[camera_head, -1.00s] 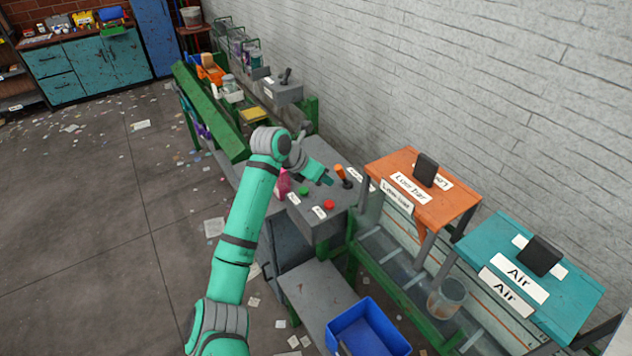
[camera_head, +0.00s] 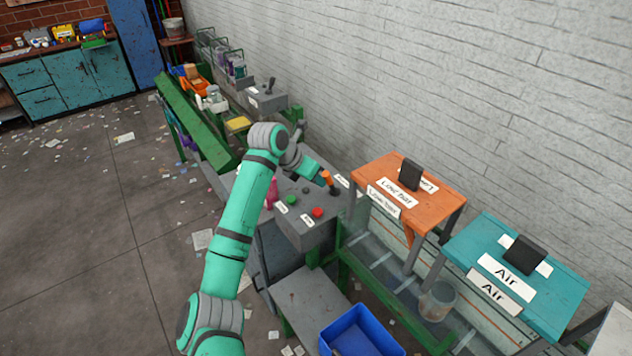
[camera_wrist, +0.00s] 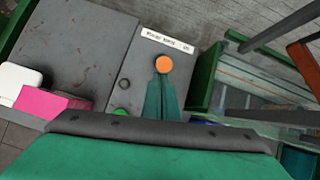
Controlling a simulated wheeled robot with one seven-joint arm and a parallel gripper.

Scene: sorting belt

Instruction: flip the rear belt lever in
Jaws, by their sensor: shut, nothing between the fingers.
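An orange-knobbed lever (camera_head: 327,178) stands on the grey control box (camera_head: 306,232), tilted, with a dark base. Its round orange knob (camera_wrist: 164,64) also shows in the wrist view, below a white label too small to read surely. My gripper (camera_head: 316,175) is shut and empty, close beside the lever on its left in the head view. In the wrist view my teal fingers (camera_wrist: 162,98) reach up to the knob; I cannot tell whether they touch it. A second, dark lever (camera_head: 270,85) stands on a grey box farther back.
A green button (camera_head: 292,200) and a red button (camera_head: 317,212) sit at the box's front. A pink object (camera_head: 271,192) stands left of them. The orange table (camera_head: 440,205) and teal table (camera_head: 550,290) are to the right. A blue bin (camera_head: 362,335) is below.

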